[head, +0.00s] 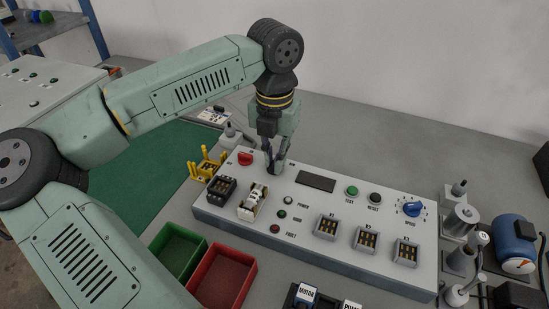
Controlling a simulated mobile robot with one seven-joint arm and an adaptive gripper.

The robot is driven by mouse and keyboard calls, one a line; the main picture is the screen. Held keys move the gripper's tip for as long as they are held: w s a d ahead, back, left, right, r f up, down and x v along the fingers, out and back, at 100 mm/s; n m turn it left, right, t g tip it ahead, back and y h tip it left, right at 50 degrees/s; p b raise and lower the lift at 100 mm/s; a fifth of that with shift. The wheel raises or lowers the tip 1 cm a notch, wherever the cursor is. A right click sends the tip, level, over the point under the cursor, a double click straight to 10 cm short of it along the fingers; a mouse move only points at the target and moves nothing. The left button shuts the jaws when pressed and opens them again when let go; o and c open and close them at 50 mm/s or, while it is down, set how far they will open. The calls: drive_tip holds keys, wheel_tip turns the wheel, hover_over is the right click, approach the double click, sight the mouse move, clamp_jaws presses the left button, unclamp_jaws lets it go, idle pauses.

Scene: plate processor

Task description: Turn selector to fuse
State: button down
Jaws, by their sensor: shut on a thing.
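The light grey test panel (330,266) lies across the bench in the head view. My gripper (276,170) points down at the panel's back left part, between a red button and the dark display. Its fingers are shut on the selector knob, which they mostly hide. The selector's labels and pointer direction cannot be read here.
The red button (245,158) sits just left of my fingers, and the dark display (317,181) just right. A blue speed knob (411,208) is at the panel's right. Green bin (160,240) and red bin (240,288) stand in front. My arm crosses the left side.

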drive_tip(key=shift+f, duration=0.1)
drive_tip(key=c, duration=1.7)
unclamp_jaws()
drive_tip(key=shift+o, duration=0.2)
wheel_tip(320, 180, up, 12)
